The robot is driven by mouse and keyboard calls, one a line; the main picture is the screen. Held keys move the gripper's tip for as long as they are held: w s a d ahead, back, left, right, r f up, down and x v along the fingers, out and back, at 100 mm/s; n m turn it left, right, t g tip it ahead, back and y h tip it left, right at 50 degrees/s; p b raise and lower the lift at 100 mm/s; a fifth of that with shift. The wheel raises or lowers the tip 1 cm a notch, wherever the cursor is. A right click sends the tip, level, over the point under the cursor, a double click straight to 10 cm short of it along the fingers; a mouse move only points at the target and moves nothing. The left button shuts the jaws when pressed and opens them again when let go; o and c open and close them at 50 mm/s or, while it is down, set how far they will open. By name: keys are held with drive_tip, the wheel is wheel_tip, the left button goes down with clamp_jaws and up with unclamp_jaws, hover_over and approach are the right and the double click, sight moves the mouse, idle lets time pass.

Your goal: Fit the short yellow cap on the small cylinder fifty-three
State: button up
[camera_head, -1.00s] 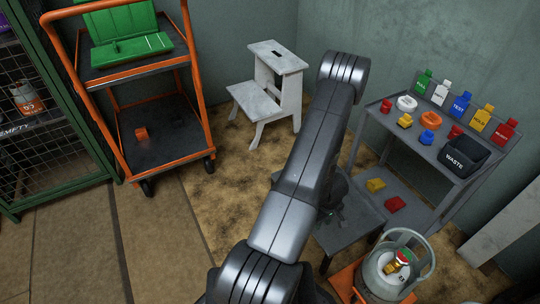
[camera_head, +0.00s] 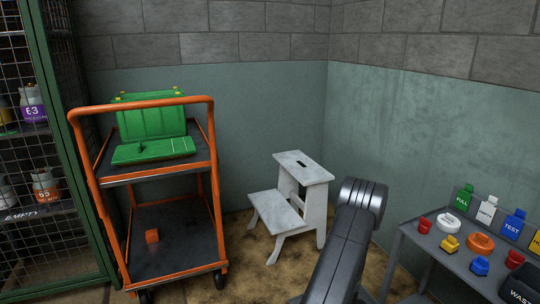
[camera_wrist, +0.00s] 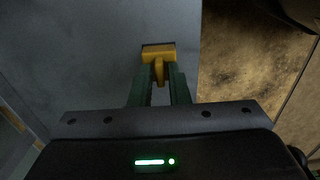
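In the wrist view, a yellow cap (camera_wrist: 158,54) with a narrow stem sits at the tips of my gripper (camera_wrist: 160,70). The two green fingers are closed about its stem, and a grey surface lies behind it. In the head view my gripper is out of sight; only my dark arm shows. Another yellow cap (camera_head: 449,243) lies on the grey bench (camera_head: 425,258) at the right. No small cylinder clearly marked fifty-three shows in the current views.
Cylinders with a purple label (camera_head: 33,110) and an orange label (camera_head: 45,188) stand in the green mesh cage (camera_head: 85,190). An orange trolley (camera_head: 160,289) holds a green case (camera_head: 152,125). A white step stool (camera_head: 291,210) stands near the corner.

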clamp_jaws()
drive_tip(key=shift+r, duration=0.1)
drive_tip(key=shift+r+p, duration=1.95)
drive_tip(key=shift+p, duration=0.15)
